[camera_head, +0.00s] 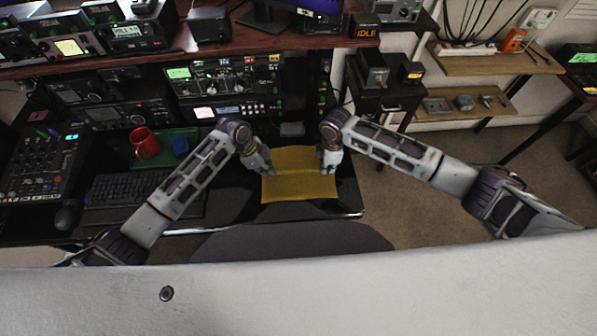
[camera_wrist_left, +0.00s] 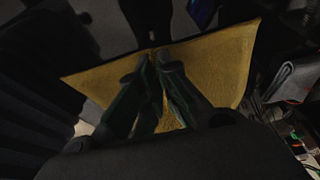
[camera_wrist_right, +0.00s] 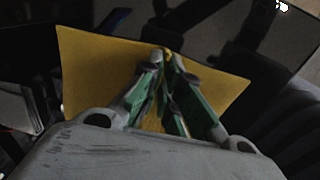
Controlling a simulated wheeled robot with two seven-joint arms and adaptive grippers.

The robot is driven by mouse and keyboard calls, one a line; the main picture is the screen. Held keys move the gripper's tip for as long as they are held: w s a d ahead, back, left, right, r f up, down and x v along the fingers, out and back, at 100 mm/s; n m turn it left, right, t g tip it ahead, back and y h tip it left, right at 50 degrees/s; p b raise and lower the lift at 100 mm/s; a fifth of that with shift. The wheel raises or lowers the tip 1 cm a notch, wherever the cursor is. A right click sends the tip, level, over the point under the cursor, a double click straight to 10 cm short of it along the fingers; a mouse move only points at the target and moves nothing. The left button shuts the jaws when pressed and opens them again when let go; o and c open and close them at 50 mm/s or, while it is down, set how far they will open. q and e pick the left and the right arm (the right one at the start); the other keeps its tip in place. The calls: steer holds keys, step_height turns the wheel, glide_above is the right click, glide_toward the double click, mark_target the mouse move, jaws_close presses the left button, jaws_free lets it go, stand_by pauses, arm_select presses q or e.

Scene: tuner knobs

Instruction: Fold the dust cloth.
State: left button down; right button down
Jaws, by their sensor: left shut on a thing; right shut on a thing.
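The yellow dust cloth (camera_head: 299,186) lies at the right end of the black desk, with a crease running across its middle. It also shows in the left wrist view (camera_wrist_left: 222,70) and the right wrist view (camera_wrist_right: 90,75). My left gripper (camera_head: 268,171) is shut on the cloth at its left side. In the left wrist view its fingers (camera_wrist_left: 160,58) meet on the cloth's edge. My right gripper (camera_head: 328,168) is shut on the cloth at its right side. In the right wrist view its fingers (camera_wrist_right: 165,58) pinch the edge. The cloth under the fingers is hidden.
A keyboard (camera_head: 125,190) and mouse (camera_head: 67,215) lie to the left. A red mug (camera_head: 144,143) stands on a green tray (camera_head: 166,158) with a blue item (camera_head: 180,146). Radio equipment (camera_head: 225,75) backs the desk. A chair (camera_head: 290,243) is in front.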

arm_select(q)
steer(key=shift+s, duration=0.1)
arm_select(e)
steer(key=shift+r, duration=0.1)
stand_by(0.6)
